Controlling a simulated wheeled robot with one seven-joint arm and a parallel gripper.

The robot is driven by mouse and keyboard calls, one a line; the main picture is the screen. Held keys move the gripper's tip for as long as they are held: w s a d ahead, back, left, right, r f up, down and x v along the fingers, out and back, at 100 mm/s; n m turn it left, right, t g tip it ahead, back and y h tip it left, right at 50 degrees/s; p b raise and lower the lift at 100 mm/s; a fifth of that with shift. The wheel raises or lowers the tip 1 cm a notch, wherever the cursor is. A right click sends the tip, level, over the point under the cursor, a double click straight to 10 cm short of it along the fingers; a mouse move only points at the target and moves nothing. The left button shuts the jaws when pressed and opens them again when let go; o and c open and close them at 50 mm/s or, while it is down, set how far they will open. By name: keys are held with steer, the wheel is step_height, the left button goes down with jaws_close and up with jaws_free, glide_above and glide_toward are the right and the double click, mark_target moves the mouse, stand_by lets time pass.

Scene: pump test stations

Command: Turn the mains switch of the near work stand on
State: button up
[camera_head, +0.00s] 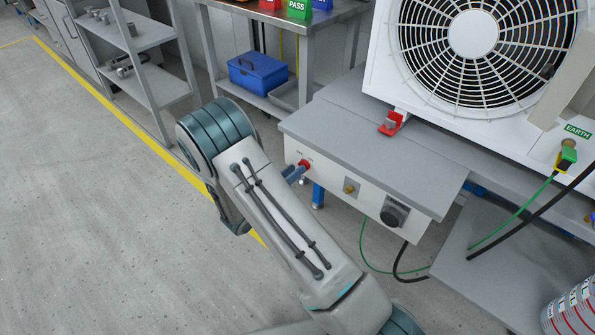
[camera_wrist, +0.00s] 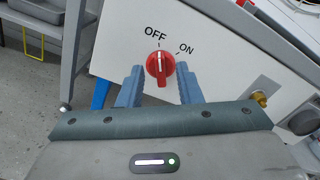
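The near work stand (camera_head: 375,150) has a white front panel with a red rotary mains switch (camera_head: 304,164) at its left end. In the wrist view the switch (camera_wrist: 160,65) sits below the printed words OFF and ON. Its handle stands about upright and points at the OFF mark. My gripper (camera_wrist: 160,82) is open, with one blue-grey finger on each side of the switch and a visible gap to it on both sides. In the head view my gripper (camera_head: 295,174) is at the panel, partly hidden by my own arm.
A brass fitting (camera_head: 350,187) and a black round connector (camera_head: 394,212) are on the same panel, right of the switch. A large white fan unit (camera_head: 470,50) stands on the bench behind. Green and black cables (camera_head: 510,222) hang at the right. Open floor lies left.

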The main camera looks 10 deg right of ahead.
steer(key=shift+x, duration=1.05)
jaws_close()
